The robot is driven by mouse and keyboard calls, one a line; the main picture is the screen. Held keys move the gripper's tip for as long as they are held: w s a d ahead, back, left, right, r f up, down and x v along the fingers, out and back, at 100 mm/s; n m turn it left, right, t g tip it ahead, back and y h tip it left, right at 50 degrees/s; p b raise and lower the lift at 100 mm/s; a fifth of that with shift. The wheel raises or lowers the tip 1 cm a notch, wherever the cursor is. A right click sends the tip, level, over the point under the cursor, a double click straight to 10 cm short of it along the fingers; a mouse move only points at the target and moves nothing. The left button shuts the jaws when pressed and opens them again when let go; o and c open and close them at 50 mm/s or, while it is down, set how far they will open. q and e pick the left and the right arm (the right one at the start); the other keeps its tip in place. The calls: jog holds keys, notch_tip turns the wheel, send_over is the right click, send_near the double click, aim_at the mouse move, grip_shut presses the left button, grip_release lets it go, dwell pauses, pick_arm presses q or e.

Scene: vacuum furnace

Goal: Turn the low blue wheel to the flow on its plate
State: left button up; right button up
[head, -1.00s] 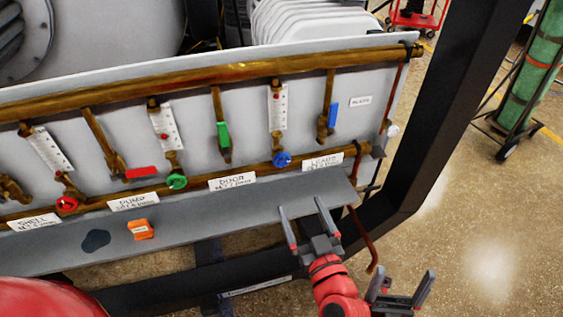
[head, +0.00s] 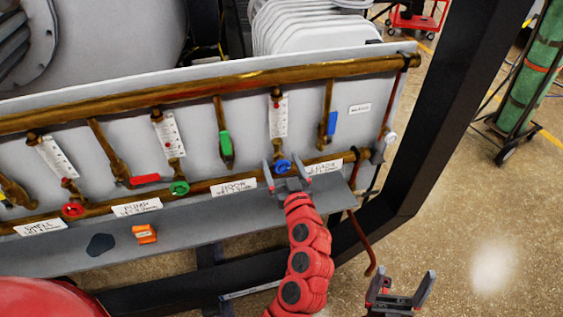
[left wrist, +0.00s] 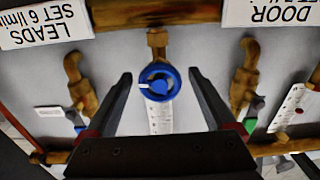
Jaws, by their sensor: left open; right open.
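The low blue wheel (head: 283,166) sits on the lower brass pipe, below a white flow scale (head: 278,116). In the left wrist view the blue wheel (left wrist: 159,82) shows a white mark on its left side. My left gripper (head: 286,170) is open, its fingers to either side of the wheel in the head view; I cannot tell whether they touch it. In the left wrist view the fingers (left wrist: 160,100) are apart and nothing is between them but the wheel beyond. The LEADS plate (left wrist: 45,22) reads "SET 6 l/min", upside down. My right gripper (head: 402,293) is open and empty at lower right.
A green wheel (head: 179,188) and a red wheel (head: 73,210) lie further left on the pipe. A blue lever (head: 332,123) and a green lever (head: 225,143) hang above. An orange block (head: 144,234) lies on the grey shelf. A black frame post (head: 445,100) stands right.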

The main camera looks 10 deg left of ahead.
pick_arm(q)
jog(key=shift+w, duration=0.15)
jog(key=c, duration=1.4)
jog(key=shift+o, duration=0.2)
